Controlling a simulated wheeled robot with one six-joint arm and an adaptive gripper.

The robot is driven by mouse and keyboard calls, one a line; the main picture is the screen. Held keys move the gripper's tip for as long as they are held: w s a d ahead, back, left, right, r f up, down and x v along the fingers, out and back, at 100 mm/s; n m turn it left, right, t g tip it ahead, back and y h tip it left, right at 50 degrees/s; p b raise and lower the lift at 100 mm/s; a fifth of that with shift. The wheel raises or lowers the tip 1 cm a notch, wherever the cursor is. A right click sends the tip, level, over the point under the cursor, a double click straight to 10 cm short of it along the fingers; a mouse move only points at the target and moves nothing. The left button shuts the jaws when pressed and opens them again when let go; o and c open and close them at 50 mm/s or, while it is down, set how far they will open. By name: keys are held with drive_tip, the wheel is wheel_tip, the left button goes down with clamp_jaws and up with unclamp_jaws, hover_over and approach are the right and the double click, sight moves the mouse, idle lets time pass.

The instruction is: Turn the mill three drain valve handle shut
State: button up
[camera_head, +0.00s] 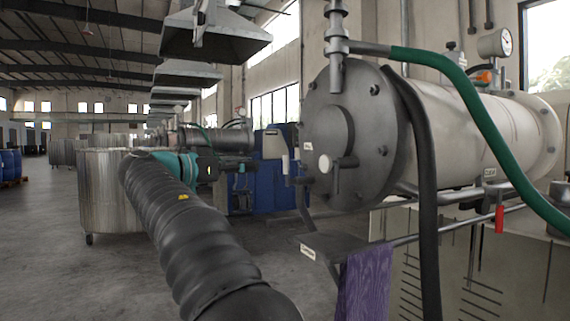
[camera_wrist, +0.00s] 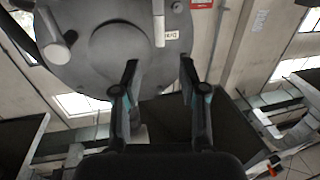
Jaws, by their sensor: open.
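A big horizontal mill (camera_head: 465,125) with a dark grey round end plate (camera_head: 338,115) stands at the right of the head view. A short pale lever handle (camera_head: 285,165) hangs at the plate's left edge. A dark handle with a round pale knob (camera_head: 325,164) sits on the plate's lower front. In the wrist view the end plate (camera_wrist: 112,50) fills the upper part. A pale lever (camera_wrist: 158,22) beside a small white label points down toward my gripper (camera_wrist: 160,68). My gripper is open and empty, its fingers apart, short of the lever. In the head view it is left of the plate.
A dark tray (camera_head: 335,244) juts out below the plate, with a purple cloth (camera_head: 366,283) hanging beside it. A black hose (camera_head: 424,170) and a green hose (camera_head: 470,100) run over the mill. A ribbed metal drum (camera_head: 106,190) stands at left. The left floor is open.

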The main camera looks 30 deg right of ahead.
sight(284, 163)
drive_tip(key=x, duration=1.2)
drive_tip(key=shift+w+d, duration=0.1)
drive_tip(key=shift+d, duration=0.25)
drive_tip(key=shift+c, duration=0.2)
drive_tip(key=shift+f, duration=0.1)
clamp_jaws()
